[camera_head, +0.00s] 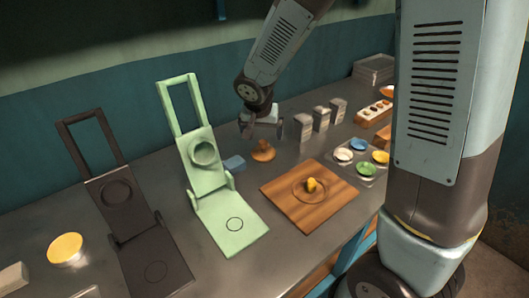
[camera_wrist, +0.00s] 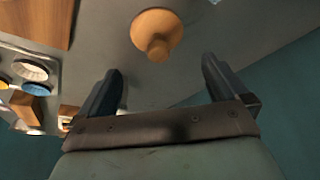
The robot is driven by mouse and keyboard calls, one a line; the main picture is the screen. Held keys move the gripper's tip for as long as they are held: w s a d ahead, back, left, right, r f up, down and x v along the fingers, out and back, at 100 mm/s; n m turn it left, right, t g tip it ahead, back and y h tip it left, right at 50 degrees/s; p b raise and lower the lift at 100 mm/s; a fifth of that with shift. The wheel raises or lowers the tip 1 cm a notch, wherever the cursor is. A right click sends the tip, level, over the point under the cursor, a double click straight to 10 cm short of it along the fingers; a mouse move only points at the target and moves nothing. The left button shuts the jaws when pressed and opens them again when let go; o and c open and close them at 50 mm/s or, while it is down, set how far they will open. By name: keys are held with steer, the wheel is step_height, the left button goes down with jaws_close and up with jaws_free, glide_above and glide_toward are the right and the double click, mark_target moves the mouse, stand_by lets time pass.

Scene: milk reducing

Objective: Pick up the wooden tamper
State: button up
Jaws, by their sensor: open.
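The wooden tamper (camera_head: 263,151) is a small orange-brown piece with a round base and a knob. It stands upright on the grey metal table, between the green press and the wooden board. It also shows in the wrist view (camera_wrist: 156,33), at the top middle, ahead of the fingers. My gripper (camera_head: 262,128) is above the tamper and apart from it. In the wrist view my gripper (camera_wrist: 160,85) has its two dark fingers spread wide with nothing between them.
A wooden board (camera_head: 283,197) with a yellow piece (camera_head: 312,185) lies in front. A dark press (camera_head: 120,205) is farther left.

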mark_target(263, 141)
steer(key=shift+x, duration=4.45)
steer(key=shift+d, duration=0.1)
steer(key=shift+c, duration=0.2)
steer(key=c, duration=0.7)
steer(key=shift+r, duration=0.15)
